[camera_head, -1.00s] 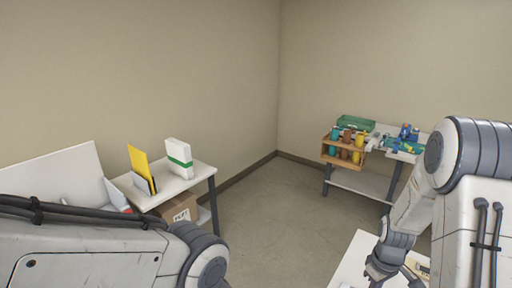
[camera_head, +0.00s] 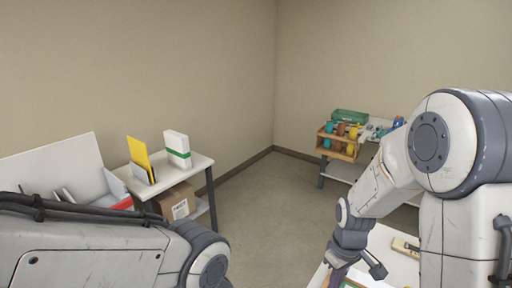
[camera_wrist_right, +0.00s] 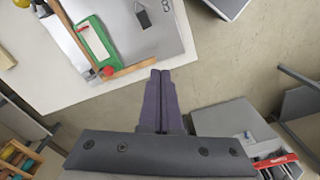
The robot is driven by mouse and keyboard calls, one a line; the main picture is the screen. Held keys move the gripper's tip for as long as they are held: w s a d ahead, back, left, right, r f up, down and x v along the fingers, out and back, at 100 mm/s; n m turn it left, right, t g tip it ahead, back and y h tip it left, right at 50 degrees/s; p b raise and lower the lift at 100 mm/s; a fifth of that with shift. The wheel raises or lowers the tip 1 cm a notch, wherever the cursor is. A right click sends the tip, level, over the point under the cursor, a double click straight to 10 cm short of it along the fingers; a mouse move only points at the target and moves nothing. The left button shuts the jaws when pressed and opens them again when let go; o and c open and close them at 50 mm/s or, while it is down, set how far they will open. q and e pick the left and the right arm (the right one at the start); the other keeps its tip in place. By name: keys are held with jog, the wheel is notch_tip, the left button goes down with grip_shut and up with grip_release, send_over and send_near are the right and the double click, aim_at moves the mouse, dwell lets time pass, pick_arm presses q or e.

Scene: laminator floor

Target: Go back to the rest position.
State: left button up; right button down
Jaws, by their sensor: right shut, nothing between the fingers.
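My right gripper (camera_wrist_right: 160,74) shows in the right wrist view with its two dark fingers together and nothing between them. In the head view my right arm comes in from the right, and its wrist hangs over the white table at the bottom; the fingertips are cut off or hard to make out there. My left arm fills the lower left of the head view, and its gripper is out of the picture.
A white table (camera_head: 391,240) lies under my right arm; the wrist view shows a green and white item (camera_wrist_right: 95,40) on it. A side table (camera_head: 198,165) holds a yellow folder (camera_head: 140,158) and a white-green box (camera_head: 177,150). A wooden rack (camera_head: 337,143) stands at the back right. Floor between is clear.

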jog(key=s+a+r+n+b, duration=0.2)
jog(key=s+a+b, duration=0.5)
jog(key=s+a, duration=0.7)
jog(key=s, duration=0.4)
jog(key=shift+s+a+r+y, duration=0.25)
jog(key=shift+s+a+y, duration=0.1)
jog(key=shift+s+y, duration=0.05)
